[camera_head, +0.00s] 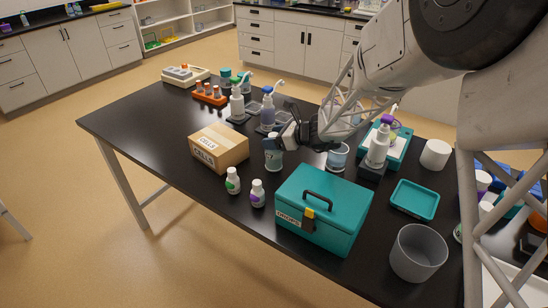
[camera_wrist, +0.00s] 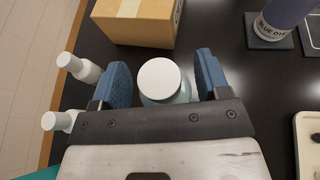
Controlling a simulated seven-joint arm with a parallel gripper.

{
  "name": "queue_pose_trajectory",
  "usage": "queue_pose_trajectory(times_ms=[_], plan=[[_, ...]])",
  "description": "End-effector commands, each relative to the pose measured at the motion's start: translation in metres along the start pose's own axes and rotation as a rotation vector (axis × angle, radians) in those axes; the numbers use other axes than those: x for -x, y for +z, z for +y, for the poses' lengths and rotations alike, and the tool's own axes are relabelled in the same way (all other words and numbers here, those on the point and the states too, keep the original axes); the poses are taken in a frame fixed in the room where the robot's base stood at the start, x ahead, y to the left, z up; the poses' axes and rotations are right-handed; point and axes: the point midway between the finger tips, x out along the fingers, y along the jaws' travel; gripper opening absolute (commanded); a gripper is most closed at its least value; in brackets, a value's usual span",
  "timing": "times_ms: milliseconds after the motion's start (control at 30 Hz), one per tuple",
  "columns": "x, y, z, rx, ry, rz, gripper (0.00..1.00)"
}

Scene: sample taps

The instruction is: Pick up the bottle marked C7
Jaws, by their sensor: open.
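A pale bottle with a wide white cap (camera_wrist: 160,82) stands between the two blue fingers of my gripper (camera_wrist: 161,72) in the wrist view. There are narrow gaps on both sides, so my gripper is open around it. In the head view the same bottle (camera_head: 273,160) stands on the black table under my gripper (camera_head: 279,138), its top partly hidden by the fingers. Two smaller white-capped bottles stand nearby, one with a green label (camera_head: 233,181) and one with a purple label (camera_head: 257,194). I cannot read a C7 mark on any bottle.
A cardboard box (camera_head: 228,157) marked CELLS is left of the bottle. A teal toolbox (camera_head: 337,235) marked DROPS stands in front, right of the small bottles. A beaker (camera_head: 338,155) and pump bottles (camera_head: 377,150) are to the right.

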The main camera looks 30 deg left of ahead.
Motion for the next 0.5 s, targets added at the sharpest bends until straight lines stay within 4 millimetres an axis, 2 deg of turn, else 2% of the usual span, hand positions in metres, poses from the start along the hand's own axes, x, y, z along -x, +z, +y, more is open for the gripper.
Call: queue_pose_trajectory(times_ms=[500], plan=[[0.0001, 0.0, -0.0002, 0.0, -0.001, 0.0, 0.69]])
